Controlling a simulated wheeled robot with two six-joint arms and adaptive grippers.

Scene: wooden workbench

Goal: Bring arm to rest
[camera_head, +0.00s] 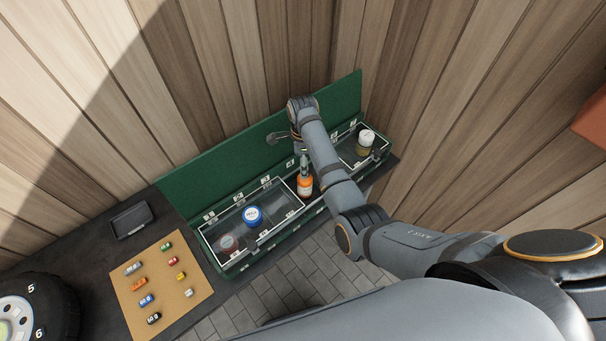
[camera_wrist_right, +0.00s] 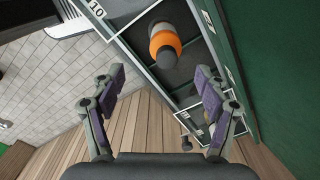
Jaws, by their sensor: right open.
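My right arm (camera_head: 325,160) reaches in from the right over the long green case. My right gripper (camera_wrist_right: 163,97) is open, its two fingers spread wide with nothing between them. It also shows small in the head view (camera_head: 303,158), just above an orange bottle (camera_head: 305,185), partly hidden by the arm. In the right wrist view the orange-banded bottle with a grey top (camera_wrist_right: 165,46) stands in a case compartment, beyond the fingertips and apart from them. My left gripper is not in view.
Left are a tan board (camera_head: 185,265) with several small coloured items, a dark tray (camera_head: 132,220) and a wheel (camera_head: 35,310).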

